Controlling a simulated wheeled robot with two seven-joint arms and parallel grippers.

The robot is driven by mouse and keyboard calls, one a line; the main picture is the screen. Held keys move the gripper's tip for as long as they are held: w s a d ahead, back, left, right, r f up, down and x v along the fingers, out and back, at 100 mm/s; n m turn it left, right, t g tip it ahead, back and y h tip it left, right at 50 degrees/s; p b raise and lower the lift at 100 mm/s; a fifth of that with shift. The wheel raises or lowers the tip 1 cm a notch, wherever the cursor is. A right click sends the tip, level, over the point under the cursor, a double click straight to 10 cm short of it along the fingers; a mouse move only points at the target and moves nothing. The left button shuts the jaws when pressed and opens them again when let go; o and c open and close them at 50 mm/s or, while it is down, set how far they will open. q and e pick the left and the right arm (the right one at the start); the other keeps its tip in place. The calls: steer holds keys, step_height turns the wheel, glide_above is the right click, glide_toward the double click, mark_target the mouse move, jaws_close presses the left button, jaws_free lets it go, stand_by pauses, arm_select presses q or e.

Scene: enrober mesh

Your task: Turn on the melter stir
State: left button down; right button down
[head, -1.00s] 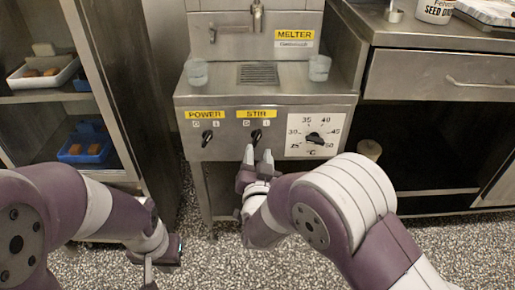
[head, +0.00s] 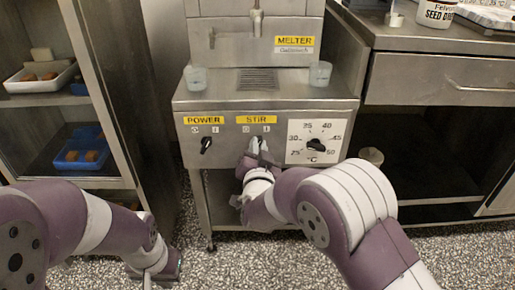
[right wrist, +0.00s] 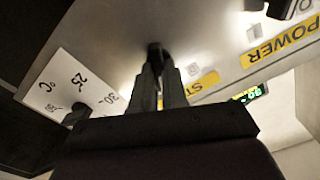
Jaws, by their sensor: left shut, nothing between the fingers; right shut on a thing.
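The melter (head: 255,103) is a steel machine with a front panel. Its stir knob (head: 261,142), a black knob under the yellow STIR label (head: 257,119), is largely hidden by my right gripper (head: 258,147). In the right wrist view the fingers (right wrist: 159,85) are shut on the stir knob (right wrist: 155,52), at the panel. The black power knob (head: 206,145) sits to the left under the POWER label, slightly tilted. The temperature dial (head: 316,145) is to the right. My left gripper (head: 148,280) is shut and empty, low at the bottom left above the floor.
Two clear cups (head: 320,73) stand on the melter top beside the grate (head: 258,79). A shelf rack with trays (head: 40,83) stands left. A steel counter with a drawer (head: 440,78) stands right.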

steer(key=shift+m, duration=0.4)
steer(key=c, duration=1.2)
jaws_free()
steer(key=shift+o, duration=0.2)
steer(key=s+p, duration=0.5)
steer(key=s, duration=0.7)
steer(key=shift+s, duration=0.35)
